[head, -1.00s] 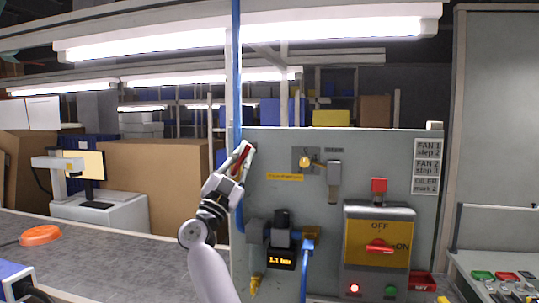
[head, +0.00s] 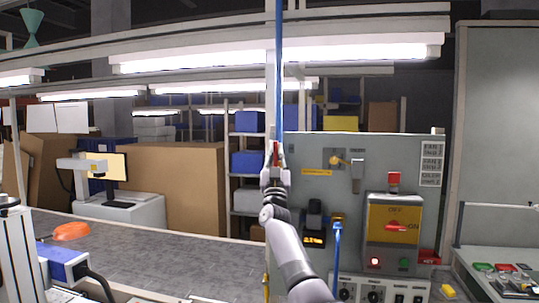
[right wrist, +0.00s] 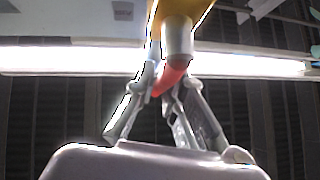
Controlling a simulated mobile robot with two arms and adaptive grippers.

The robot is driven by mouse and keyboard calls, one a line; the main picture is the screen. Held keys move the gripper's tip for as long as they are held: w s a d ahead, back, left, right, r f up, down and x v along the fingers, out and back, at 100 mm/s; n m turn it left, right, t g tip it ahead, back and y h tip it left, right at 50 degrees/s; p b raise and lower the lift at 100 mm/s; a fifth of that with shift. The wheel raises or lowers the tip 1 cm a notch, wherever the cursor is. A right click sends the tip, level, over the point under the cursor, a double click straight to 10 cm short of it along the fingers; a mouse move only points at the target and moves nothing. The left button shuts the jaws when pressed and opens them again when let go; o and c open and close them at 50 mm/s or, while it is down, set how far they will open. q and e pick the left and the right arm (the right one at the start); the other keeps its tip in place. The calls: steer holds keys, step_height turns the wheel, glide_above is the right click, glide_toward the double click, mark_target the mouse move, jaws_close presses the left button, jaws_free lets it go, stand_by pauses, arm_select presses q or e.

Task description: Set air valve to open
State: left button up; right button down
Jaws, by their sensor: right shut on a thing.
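The air valve's red handle (head: 275,152) is at the left edge of the grey panel, below the blue air pipe (head: 280,65). It stands about upright, in line with the pipe. My right gripper (head: 275,160) is shut on the handle. In the right wrist view the fingers (right wrist: 165,92) close around the red handle (right wrist: 172,75), below a yellow valve body (right wrist: 188,10) with a pale stem. The fingers partly cover the handle. A pressure gauge (head: 314,240) with a lit display sits lower on the panel; its digits are blurred. My left gripper is not in view.
A conveyor belt (head: 150,240) runs along the left. A grey cabinet (head: 500,110) stands at the right.

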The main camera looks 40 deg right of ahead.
steer(key=shift+w+f, duration=0.1)
steer(key=shift+f, duration=0.1)
steer(key=c, duration=2.1)
jaws_free()
steer(key=o, duration=0.4)
steer(key=shift+a+r, duration=0.15)
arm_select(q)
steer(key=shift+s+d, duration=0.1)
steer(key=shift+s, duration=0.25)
arm_select(e)
steer(key=shift+o, duration=0.2)
steer(key=shift+s+a+f, duration=0.15)
steer(key=shift+s+f, duration=0.1)
steer(key=shift+f, duration=0.1)
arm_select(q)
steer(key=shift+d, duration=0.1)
arm_select(e)
steer(key=v, duration=1.1)
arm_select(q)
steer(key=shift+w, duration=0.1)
arm_select(e)
steer(key=shift+s, duration=0.1)
